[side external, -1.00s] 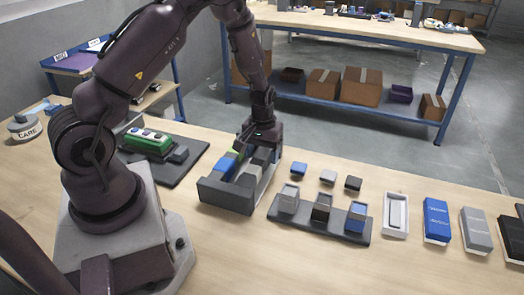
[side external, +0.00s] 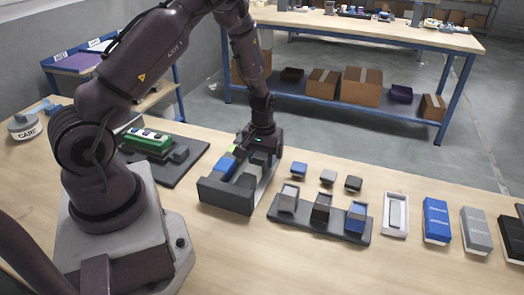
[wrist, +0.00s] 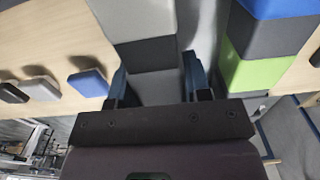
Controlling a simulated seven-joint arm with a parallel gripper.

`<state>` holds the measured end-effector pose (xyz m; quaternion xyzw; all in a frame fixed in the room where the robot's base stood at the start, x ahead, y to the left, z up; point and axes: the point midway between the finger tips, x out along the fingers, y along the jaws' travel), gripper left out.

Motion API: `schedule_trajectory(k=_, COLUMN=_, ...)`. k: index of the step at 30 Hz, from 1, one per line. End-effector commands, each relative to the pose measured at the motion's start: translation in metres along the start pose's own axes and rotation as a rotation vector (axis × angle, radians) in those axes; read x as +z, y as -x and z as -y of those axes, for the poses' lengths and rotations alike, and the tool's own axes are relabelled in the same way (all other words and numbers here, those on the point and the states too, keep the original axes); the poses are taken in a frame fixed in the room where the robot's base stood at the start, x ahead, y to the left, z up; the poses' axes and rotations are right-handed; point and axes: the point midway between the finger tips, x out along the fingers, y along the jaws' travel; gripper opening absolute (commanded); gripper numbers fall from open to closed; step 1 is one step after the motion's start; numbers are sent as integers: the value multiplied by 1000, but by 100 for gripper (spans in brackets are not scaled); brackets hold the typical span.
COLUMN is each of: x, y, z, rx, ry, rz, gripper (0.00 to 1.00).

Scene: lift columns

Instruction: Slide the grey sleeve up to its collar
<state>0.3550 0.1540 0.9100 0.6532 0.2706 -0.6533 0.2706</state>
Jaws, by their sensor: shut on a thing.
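A dark grey fixture (side external: 225,197) lies on the bench and holds parallel coloured columns. My gripper (side external: 258,152) is over its far right part. In the wrist view, my gripper (wrist: 158,88) has its two blue-grey fingers on either side of a grey piece, which I take as the grey sleeve (wrist: 157,90). A dark grey band (wrist: 147,52) lies just beyond it, and a lighter grey part (wrist: 135,18) beyond that. I cannot tell which of these is the collar. The neighbouring column has blue (wrist: 275,8), dark grey and green (wrist: 258,73) parts.
A rack with three small boxes (side external: 320,218) stands right of the fixture, with three small caps (side external: 328,177) behind it. A white tray (side external: 395,214) and several boxes are farther right. A green unit (side external: 150,144) on a dark plate is at left.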

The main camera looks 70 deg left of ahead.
Motion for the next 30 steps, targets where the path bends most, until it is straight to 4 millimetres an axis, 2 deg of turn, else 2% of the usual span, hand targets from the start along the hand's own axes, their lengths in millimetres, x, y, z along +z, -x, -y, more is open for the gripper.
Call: schedule_trajectory(k=30, x=61, y=1, z=0, rx=1, ry=-1, rz=0, gripper=29)
